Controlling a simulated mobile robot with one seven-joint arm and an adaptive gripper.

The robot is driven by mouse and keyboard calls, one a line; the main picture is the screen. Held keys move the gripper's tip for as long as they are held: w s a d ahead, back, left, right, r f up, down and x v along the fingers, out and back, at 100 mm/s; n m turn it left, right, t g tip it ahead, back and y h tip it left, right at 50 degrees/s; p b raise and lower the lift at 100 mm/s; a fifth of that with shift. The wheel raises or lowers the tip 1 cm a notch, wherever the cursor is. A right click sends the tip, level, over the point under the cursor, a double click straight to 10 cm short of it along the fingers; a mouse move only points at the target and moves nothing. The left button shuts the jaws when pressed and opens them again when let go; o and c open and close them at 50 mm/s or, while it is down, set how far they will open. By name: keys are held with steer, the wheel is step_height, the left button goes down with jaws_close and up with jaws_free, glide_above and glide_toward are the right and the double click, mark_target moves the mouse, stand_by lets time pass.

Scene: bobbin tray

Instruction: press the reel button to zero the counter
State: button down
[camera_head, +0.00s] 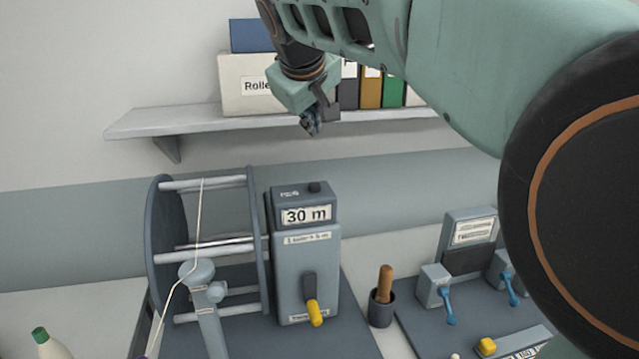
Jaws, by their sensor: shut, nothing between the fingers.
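The counter box (305,265) stands upright beside the reel and its display (306,215) reads 30 m. A small dark button (314,187) sits on top of the box, toward its right side. My gripper (311,130) hangs above the box, pointing down, with its fingers shut and empty. It is apart from the button, with a clear gap between them in the picture. The reel (160,245) is a grey frame with light bars at the left.
A wall shelf (190,119) with a box (240,88) and several binders (372,88) is behind my gripper. A cup (380,310) with a wooden handle and a device with blue levers (448,305) stand at the right. A bottle (48,343) is at lower left.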

mark_target(314, 186)
steer(key=shift+f, duration=0.1)
stand_by(0.3)
step_height(314, 186, down, 9)
steer(key=b, duration=0.7)
steer(key=shift+r+b, duration=0.2)
steer(key=shift+b, duration=0.15)
stand_by(0.8)
steer(key=shift+f+b, duration=0.35)
steer(key=shift+f, duration=0.1)
steer(key=shift+f+b, duration=0.4)
steer(key=shift+f, duration=0.1)
stand_by(0.8)
steer(key=shift+r, duration=0.1)
steer(key=shift+r+p, duration=0.85)
